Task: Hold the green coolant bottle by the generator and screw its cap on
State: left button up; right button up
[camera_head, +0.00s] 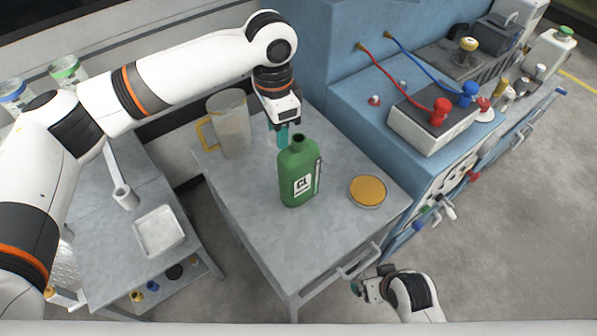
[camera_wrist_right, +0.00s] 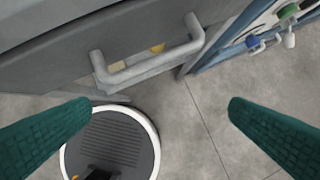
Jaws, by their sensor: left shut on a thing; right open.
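The green coolant bottle (camera_head: 298,178) stands upright on the grey metal cart (camera_head: 262,232), with a "CL" label on its front. Its neck is open, showing a dark mouth without a cap. My left gripper (camera_head: 284,134) reaches down behind the bottle's top and is shut on it; the bottle hides part of the fingers. My right gripper (camera_head: 372,287) is low beside the cart's front edge. The right wrist view shows it open and empty (camera_wrist_right: 160,108), above the floor. I cannot make out a loose bottle cap. The blue generator (camera_head: 365,95) stands to the right.
A clear jug with a yellow handle (camera_head: 231,125) stands behind the bottle; a round amber dish (camera_head: 367,191) lies to its right. The cart's handle (camera_head: 358,262) also shows in the right wrist view (camera_wrist_right: 150,62). A second table with a square tray (camera_head: 158,230) stands left.

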aim_at(299, 157)
jog(key=w+a+r+n+t+y, duration=0.1)
jog(key=w+a+r+t, duration=0.1)
jog(key=w, duration=0.1)
jog(key=w+a+r+t+y, duration=0.1)
jog(key=w+a+r, duration=0.2)
jog(key=w, duration=0.1)
jog(key=w+a+r+n+t+y+p, duration=0.1)
jog(key=w+a+r+t, duration=0.1)
jog(key=w+r, duration=0.1)
jog(key=shift+w+a+r+n+t+y, duration=0.2)
jog(key=shift+n+t+y, duration=0.1)
jog(key=shift+y, duration=0.1)
pick_arm(q)
jog(key=w+d+r+m+p, duration=0.1)
jog(key=w+d+r+m, duration=0.1)
jog(key=d+r+m, duration=0.1)
jog(key=shift+w+d+r+m, duration=0.4)
jog(key=shift+d+r, duration=0.3)
jog(key=shift+r, duration=0.2)
pick_arm(e)
jog(key=w+a+r+n+t+y, duration=0.1)
jog(key=w+a+r+t+y, duration=0.1)
jog(key=r+y, duration=0.1)
jog(key=w+a+r+n+t+y, duration=0.1)
jog(key=a+r+t+y, duration=0.1)
jog(key=r, duration=0.4)
jog(key=shift+w+a+r+t+y, duration=0.3)
jog(key=shift+w+a+t+y, duration=0.1)
jog(key=shift+y, duration=0.1)
